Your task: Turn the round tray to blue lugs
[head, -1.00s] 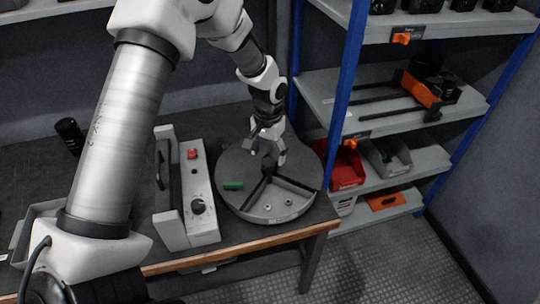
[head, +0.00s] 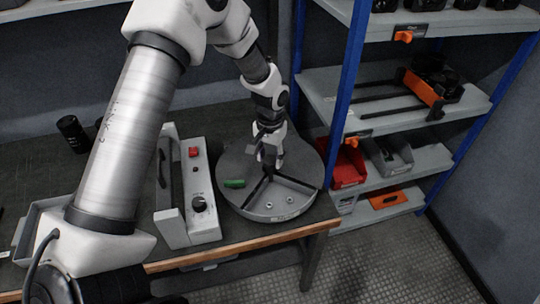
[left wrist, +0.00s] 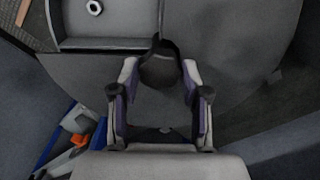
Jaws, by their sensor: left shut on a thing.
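The round grey tray (head: 235,163) lies on the bench near its right end. Its open wedge section (head: 268,211) faces the front and holds two small silver nuts or lugs (head: 290,201). A green piece (head: 234,183) sits on the tray's left side. My left gripper (head: 268,163) reaches down over the tray's middle and is shut on a dark round knob. In the left wrist view the knob (left wrist: 160,70) lies between the fingers, and one nut (left wrist: 94,7) shows in the wedge. I see no blue lugs in the open section. My right gripper is not in view.
A grey control box (head: 202,185) with a red button and a dial stands close left of the tray. A blue-posted shelf (head: 349,75) with red (head: 348,168) and grey bins stands close right. A dark cylinder (head: 72,133) stands at the back left of the bench.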

